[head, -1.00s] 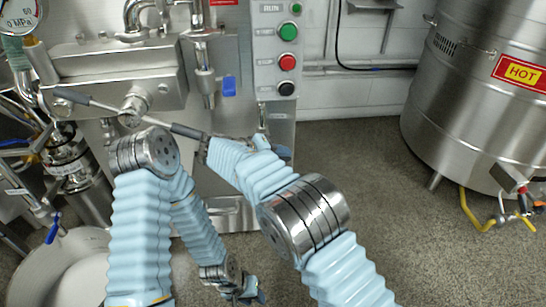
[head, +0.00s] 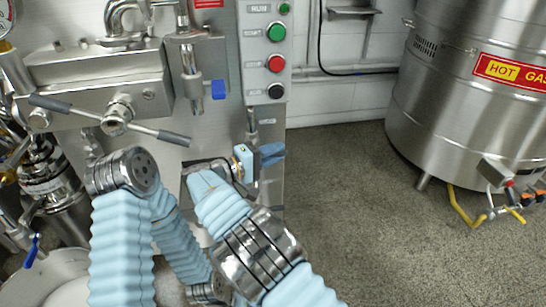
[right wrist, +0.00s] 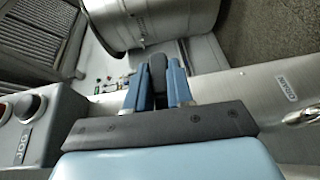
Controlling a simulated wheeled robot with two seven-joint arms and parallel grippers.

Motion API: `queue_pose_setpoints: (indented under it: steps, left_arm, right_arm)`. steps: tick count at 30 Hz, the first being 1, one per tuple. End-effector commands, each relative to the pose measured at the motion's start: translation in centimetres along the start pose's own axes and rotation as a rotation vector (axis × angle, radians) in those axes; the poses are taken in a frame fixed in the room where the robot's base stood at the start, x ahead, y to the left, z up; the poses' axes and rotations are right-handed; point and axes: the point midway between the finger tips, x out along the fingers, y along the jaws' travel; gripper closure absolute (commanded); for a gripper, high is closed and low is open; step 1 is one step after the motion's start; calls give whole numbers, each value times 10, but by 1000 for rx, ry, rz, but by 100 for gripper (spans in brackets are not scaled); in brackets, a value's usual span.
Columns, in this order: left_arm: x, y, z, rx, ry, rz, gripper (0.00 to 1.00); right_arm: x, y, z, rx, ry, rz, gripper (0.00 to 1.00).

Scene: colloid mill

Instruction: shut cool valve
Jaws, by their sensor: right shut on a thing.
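My right gripper (head: 270,154) is at the lower right edge of the machine's front, below the button panel. In the right wrist view its two blue fingers (right wrist: 158,84) are shut on a dark grey lever handle (right wrist: 158,68), which I take to be the cool valve's handle. A small plate with partly readable lettering like "COOLIN" (right wrist: 283,88) is on the steel panel to the right there. The valve body is hidden, and in the head view the gripper covers most of the handle. My left arm folds down at the lower left; its gripper is not visible.
The button panel (head: 263,50) stands just above my right gripper. A steel vat marked HOT (head: 465,100) stands right, with open floor between.

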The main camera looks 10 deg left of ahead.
Motion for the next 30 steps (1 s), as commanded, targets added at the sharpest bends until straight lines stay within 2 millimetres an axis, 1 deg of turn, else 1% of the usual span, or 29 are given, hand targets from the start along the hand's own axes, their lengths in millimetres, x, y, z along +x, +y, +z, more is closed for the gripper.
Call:
queue_pose_setpoints:
  steps: [6, 20, 21, 23, 30]
  left_arm:
    - [2, 0, 0, 0, -1, 1, 65]
    - [2, 0, 0, 0, -1, 1, 65]
    - [2, 0, 0, 0, -1, 1, 65]
    - [2, 0, 0, 0, -1, 1, 65]
    - [2, 0, 0, 0, -1, 1, 65]
  right_arm:
    - [-1, 3, 0, -20, 2, 49, 100]
    - [-1, 4, 0, -26, 1, 61, 100]
    - [-1, 4, 0, -26, 1, 61, 75]
    - [-1, 4, 0, -26, 1, 61, 67]
    - [-1, 3, 0, -25, 0, 60, 67]
